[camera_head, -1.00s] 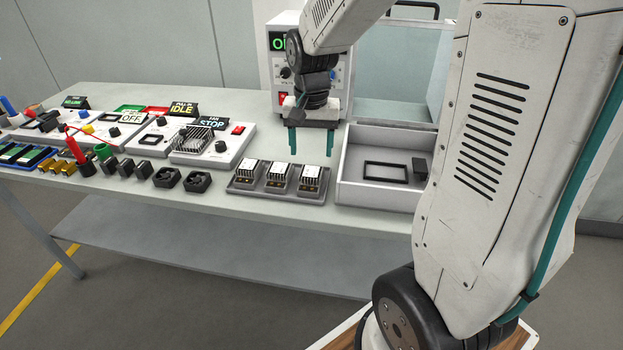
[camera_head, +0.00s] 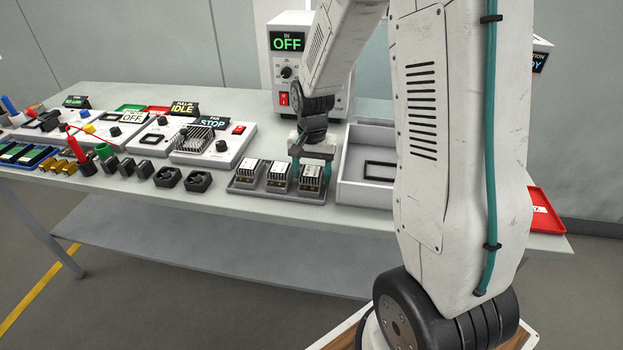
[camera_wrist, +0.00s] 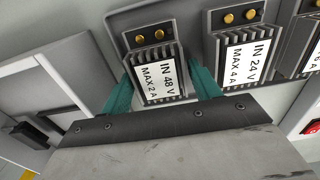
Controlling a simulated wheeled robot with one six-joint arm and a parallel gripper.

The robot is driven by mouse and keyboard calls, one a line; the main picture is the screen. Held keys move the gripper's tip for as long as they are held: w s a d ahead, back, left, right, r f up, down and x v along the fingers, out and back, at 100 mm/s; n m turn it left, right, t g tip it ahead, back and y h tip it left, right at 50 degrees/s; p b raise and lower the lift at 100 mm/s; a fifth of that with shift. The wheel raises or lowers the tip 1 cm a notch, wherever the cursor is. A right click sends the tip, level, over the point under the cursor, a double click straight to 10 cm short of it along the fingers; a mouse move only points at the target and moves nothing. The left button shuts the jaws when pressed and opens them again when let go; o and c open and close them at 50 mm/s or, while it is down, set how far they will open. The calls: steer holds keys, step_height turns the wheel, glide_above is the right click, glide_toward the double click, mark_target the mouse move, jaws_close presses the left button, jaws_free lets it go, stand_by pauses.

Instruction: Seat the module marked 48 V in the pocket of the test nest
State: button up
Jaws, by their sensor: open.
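The module marked IN 48 V (camera_wrist: 155,78) is a finned block with a white label and two brass contacts. It sits in the grey tray (camera_head: 232,186) as the rightmost module in the head view (camera_head: 311,184). My gripper (camera_head: 311,170) is open above it. In the wrist view the teal fingers (camera_wrist: 161,90) stand on either side of the module; I cannot tell whether they touch it. The white box with a black rectangular pocket frame (camera_head: 380,163), apparently the test nest, stands right of the tray (camera_head: 350,195), partly hidden by my arm. The pocket looks empty.
An IN 24 V module (camera_wrist: 241,62) sits beside the 48 V one, with a third module (camera_head: 248,171) beyond. A supply reading OFF (camera_head: 288,65) stands behind. Fans (camera_head: 197,181) lie left of the tray. A red tray (camera_head: 545,212) is at the right edge.

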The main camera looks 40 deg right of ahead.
steer(key=c, duration=0.9)
